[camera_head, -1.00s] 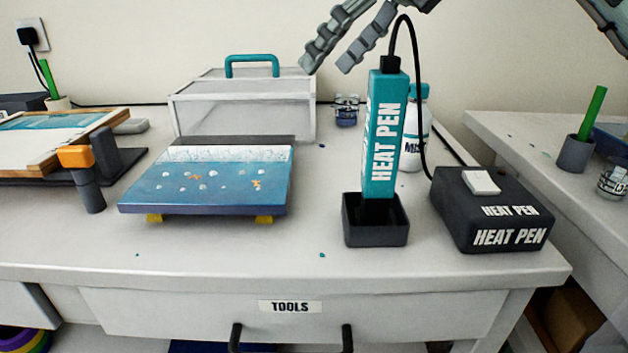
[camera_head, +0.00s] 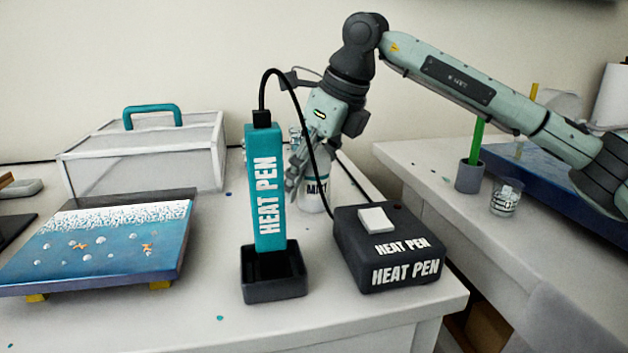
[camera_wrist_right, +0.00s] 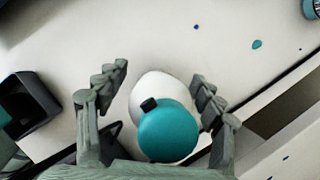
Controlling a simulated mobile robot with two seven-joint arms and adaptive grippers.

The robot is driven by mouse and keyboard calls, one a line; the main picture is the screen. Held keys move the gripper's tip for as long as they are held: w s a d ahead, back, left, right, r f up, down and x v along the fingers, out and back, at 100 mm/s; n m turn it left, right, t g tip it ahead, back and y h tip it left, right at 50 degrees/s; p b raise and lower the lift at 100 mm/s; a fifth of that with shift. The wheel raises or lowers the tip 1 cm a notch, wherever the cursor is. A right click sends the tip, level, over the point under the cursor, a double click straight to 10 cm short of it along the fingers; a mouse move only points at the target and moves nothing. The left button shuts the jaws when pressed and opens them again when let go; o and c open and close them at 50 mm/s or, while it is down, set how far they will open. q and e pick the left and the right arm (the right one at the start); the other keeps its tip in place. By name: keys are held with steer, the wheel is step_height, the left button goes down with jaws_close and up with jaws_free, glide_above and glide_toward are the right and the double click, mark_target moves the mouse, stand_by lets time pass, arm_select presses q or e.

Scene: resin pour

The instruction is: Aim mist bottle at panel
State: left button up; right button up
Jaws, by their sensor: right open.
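The mist bottle (camera_head: 314,198) is white and stands upright on the bench behind the heat pen, partly hidden by my right gripper and a black cable. In the right wrist view its teal cap (camera_wrist_right: 168,134) and white shoulder lie between my fingers. My right gripper (camera_head: 301,172) is open, with a finger on each side of the bottle; I cannot tell whether they touch it. The panel (camera_head: 103,248), blue with a white foam band, shells and orange starfish, lies at the left on small yellow supports. My left gripper is out of view.
The teal heat pen (camera_head: 265,190) stands in its dark holder (camera_head: 275,290) in front of the bottle. Its cable runs to the dark heat pen box (camera_head: 385,250) at the right. A clear case (camera_head: 145,155) stands behind the panel. Bare bench lies between panel and holder.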

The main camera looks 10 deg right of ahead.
steer(key=shift+w+f, duration=0.1)
steer(key=shift+f, duration=0.15)
steer(key=shift+r, duration=0.1)
steer(key=c, duration=1.5)
